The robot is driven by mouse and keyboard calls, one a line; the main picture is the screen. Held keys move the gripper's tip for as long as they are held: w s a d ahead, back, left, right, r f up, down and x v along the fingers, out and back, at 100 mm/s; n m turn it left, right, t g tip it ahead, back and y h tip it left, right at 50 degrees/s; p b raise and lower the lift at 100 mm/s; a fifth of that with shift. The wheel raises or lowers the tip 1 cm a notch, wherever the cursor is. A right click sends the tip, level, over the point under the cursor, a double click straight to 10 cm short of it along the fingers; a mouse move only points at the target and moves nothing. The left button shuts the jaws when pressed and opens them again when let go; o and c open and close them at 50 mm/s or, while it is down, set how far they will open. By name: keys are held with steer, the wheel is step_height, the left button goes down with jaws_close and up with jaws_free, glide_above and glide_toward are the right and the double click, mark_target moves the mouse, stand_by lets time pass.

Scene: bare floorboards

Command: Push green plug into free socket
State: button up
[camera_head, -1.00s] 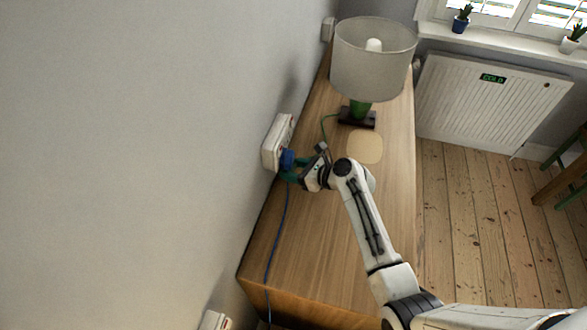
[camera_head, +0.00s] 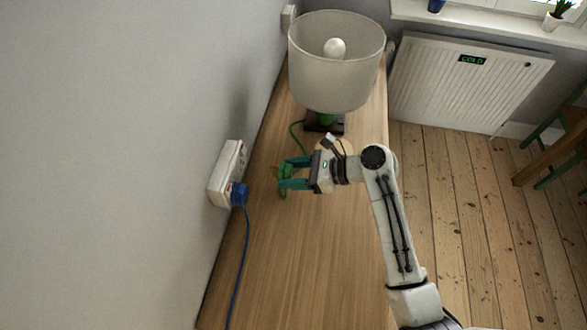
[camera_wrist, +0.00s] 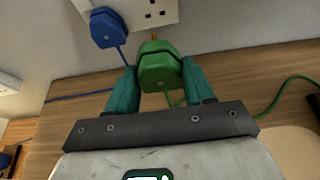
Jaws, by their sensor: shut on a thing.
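My gripper (camera_head: 282,174) has teal fingers shut on the green plug (camera_head: 285,171), to the right of the wall socket and clear of it. In the wrist view the green plug (camera_wrist: 158,66) sits between both fingers, with a brass-coloured pin at its far end pointing toward the wall. The white double socket (camera_head: 227,172) is on the left wall; in the wrist view (camera_wrist: 152,12) its right outlet shows bare holes. The blue plug (camera_head: 239,194) sits in its near outlet, the left one in the wrist view (camera_wrist: 105,28).
A wooden cabinet top (camera_head: 290,250) runs along the wall. A table lamp (camera_head: 337,70) stands behind my gripper, with a green cord (camera_head: 294,135) by its base. A blue cord (camera_head: 240,270) hangs from the blue plug. The cabinet's near part is mostly clear.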

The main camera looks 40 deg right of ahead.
mark_target(280, 165)
steer(key=shift+r+p, duration=0.2)
steer(key=shift+p, duration=0.6)
steer(key=shift+w+a+f, duration=0.15)
steer(key=shift+w+a, duration=0.05)
steer(key=shift+w, duration=0.05)
steer(key=shift+w+a, duration=1.8)
steer(key=shift+a, duration=0.05)
steer(key=shift+w+a, duration=1.25)
stand_by(0.3)
steer(key=o, duration=1.5)
steer(key=b+v, duration=0.1)
steer(key=v, duration=1)
steer(key=shift+w, duration=0.1)
